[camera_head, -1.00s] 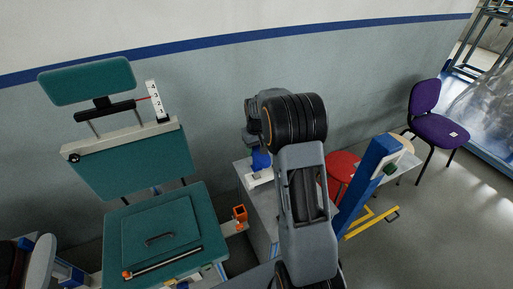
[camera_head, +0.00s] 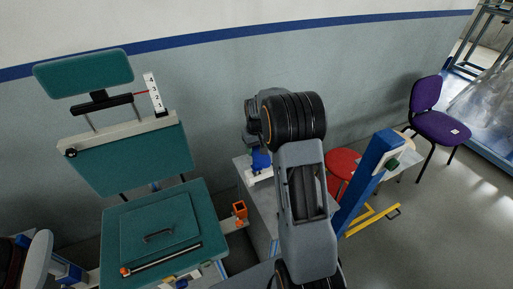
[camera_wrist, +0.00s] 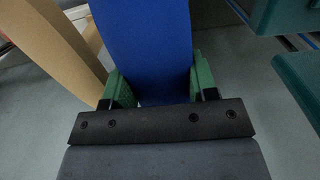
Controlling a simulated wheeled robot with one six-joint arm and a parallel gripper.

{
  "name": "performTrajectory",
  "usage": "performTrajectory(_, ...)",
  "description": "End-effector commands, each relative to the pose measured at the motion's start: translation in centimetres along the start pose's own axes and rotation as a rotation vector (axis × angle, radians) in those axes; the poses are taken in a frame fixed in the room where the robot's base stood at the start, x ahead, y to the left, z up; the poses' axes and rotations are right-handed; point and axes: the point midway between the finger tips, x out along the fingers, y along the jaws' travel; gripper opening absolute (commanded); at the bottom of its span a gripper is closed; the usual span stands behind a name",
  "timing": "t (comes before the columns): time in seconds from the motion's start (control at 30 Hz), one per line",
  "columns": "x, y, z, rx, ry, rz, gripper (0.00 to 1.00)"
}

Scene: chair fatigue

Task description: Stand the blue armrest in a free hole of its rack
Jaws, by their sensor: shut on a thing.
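My gripper (camera_wrist: 158,82) has green fingers and is shut on the blue armrest (camera_wrist: 145,35) in the wrist view, one finger on each side. The armrest runs up out of the top of that view, so its far end is not seen. In the head view a short blue piece (camera_head: 262,160), seemingly the armrest, shows below my dark wrist, just above or against a white part on a grey surface. My wrist hides the fingers there. I cannot make out the rack or its holes with certainty.
A teal test chair (camera_head: 130,155) stands at left, with an orange block (camera_head: 239,209) beside it. A blue post (camera_head: 365,180) with a white plate rises at right, near a red stool (camera_head: 343,162). A tan board (camera_wrist: 50,45) stands left of the armrest. A purple chair (camera_head: 427,96) is farther right.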

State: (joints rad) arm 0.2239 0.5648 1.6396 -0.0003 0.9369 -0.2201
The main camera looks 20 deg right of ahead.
Motion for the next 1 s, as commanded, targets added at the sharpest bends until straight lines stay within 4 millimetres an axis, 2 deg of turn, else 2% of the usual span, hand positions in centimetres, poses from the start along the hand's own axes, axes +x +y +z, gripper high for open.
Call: performTrajectory(1.0, 2.6, 0.0, 0.0, 0.000, 0.001, 0.000, 0.32)
